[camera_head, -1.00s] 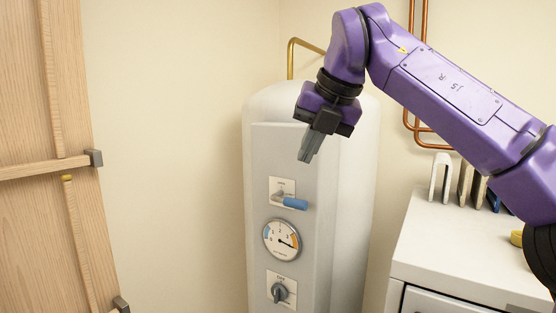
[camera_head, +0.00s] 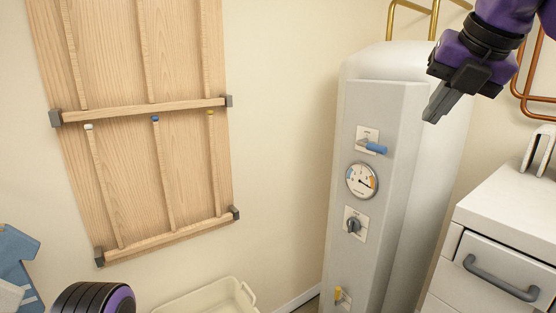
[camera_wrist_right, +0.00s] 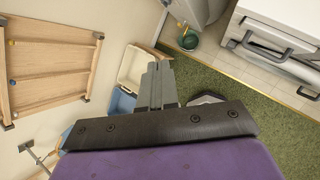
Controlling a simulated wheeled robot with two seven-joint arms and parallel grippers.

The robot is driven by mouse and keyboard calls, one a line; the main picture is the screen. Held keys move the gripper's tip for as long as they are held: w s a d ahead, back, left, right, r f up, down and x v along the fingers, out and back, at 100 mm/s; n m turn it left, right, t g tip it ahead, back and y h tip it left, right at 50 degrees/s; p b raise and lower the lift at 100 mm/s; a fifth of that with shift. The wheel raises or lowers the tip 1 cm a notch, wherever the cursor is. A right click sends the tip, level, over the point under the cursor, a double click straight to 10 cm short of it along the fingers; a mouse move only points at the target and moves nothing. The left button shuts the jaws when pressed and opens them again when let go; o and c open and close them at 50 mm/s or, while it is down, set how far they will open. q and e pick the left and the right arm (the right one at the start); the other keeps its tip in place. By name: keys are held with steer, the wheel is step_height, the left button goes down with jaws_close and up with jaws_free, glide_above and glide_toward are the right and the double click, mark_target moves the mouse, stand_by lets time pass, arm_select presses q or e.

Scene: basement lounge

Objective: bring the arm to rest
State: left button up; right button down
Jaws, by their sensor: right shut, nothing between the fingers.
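My right gripper (camera_head: 437,104) is shut and empty, hanging at the upper right of the head view. Its fingers point down and left, in front of the upper part of the white tank (camera_head: 445,140) in the picture. In the right wrist view the closed grey fingers (camera_wrist_right: 157,86) have nothing between them. Only part of my right arm shows, cut off by the top right corner. My left gripper is not in view.
The tank's front panel carries a blue-handled lever (camera_head: 375,148), a gauge (camera_head: 362,181) and a dark knob (camera_head: 353,225). A white drawer cabinet (camera_head: 510,215) stands at right. A wooden rack (camera_head: 185,180) hangs at left, above a cream bin (camera_head: 205,298).

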steer(key=w+f+n+t+h, duration=0.3)
steer(key=w+f+n+h, duration=0.45)
steer(key=w+f, duration=0.4)
step_height(320, 180, down, 26)
steer(key=a+n+t, duration=0.3)
steer(key=n, duration=0.9)
steer(key=s+d+f+n+g+y, duration=0.15)
steer(key=s+f+n, duration=0.35)
steer(key=s+f, duration=0.6)
steer(key=s+f+n+g+y, duration=0.25)
steer(key=s+f+n, duration=0.4)
steer(key=f, duration=0.75)
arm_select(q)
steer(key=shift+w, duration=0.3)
arm_select(e)
steer(key=s+d+f+n+g, duration=0.1)
steer(key=s+d+f+g, duration=0.1)
steer(key=s, duration=0.5)
steer(key=s+d+f+n+g, duration=0.1)
steer(key=s+f, duration=0.3)
steer(key=s, duration=0.4)
steer(key=s+d+f+n+g, duration=0.1)
steer(key=s+d+f+g, duration=0.1)
steer(key=s, duration=0.6)
steer(key=shift+s+d+f+g+h, duration=0.15)
steer(key=shift+d+f+g+h, duration=0.2)
steer(key=shift+d+f, duration=0.45)
